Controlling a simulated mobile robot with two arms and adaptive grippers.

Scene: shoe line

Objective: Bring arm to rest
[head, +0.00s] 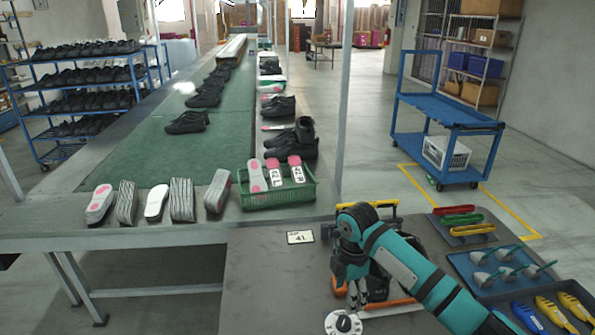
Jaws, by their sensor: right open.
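My right arm comes in from the lower right, in teal and black. My right gripper (357,303) points down over the grey table (265,285), with its fingers apart. It is just above a round white dial with a black knob (343,324); I cannot tell whether it touches. A dark object (378,285), perhaps a shoe, is beside the gripper and largely hidden by my arm. An orange and yellow frame shows in part around it. My left gripper is not in view.
A card marked 41 (300,237) lies left of the gripper. Trays with coloured handles (460,219), teal-handled tools (499,270) and yellow and blue tools (548,310) stand to the right. A green crate (278,198) sits on the conveyor bench. The table's left part is clear.

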